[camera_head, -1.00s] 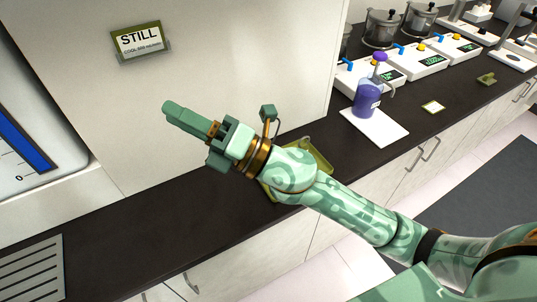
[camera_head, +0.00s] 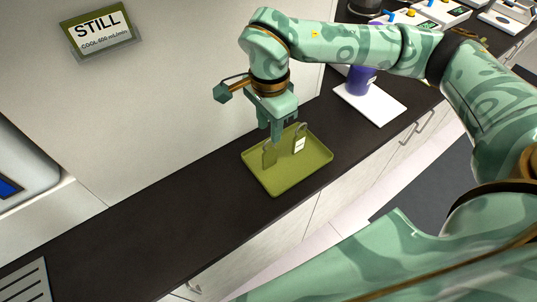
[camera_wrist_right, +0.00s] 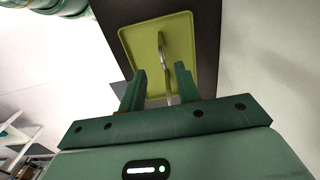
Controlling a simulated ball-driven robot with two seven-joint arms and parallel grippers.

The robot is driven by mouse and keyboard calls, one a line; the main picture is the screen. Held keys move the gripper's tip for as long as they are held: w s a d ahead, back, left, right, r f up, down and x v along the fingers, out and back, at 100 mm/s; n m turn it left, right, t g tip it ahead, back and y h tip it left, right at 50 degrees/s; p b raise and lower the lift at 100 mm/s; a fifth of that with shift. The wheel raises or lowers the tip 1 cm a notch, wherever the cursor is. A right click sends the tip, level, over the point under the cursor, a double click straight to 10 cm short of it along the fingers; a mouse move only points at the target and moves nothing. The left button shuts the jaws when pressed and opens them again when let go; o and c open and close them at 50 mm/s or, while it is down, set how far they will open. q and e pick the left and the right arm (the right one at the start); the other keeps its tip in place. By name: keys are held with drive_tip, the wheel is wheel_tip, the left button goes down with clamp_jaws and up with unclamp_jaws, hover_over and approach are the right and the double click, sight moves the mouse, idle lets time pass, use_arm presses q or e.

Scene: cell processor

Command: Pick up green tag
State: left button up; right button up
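The olive-green tray (camera_head: 258,181) lies on the dark counter. A green tag (camera_head: 269,155) stands in it, on the left side. A second tag with a white label (camera_head: 299,145) and a metal loop stands to its right. My right gripper (camera_head: 276,138) points down over the tray, its fingertips close to the tags. In the right wrist view my right gripper (camera_wrist_right: 158,82) has its fingers spread apart. A grey loop and a thin edge-on piece (camera_wrist_right: 168,90) show beyond and between them; I cannot tell which tag this is. My left gripper is not in view.
A purple bottle (camera_head: 360,82) stands on a white pad (camera_head: 382,108) behind and right of the tray. A wall panel with a STILL sign (camera_head: 101,30) rises behind. The counter (camera_head: 150,235) left of the tray is clear.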

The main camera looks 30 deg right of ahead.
sight(270, 148)
drive_tip(key=f, duration=0.5)
drive_tip(key=f+b, duration=0.1)
drive_tip(key=f, duration=0.4)
drive_tip(key=shift+w+d, duration=0.15)
drive_tip(key=shift+w, duration=0.05)
clamp_jaws()
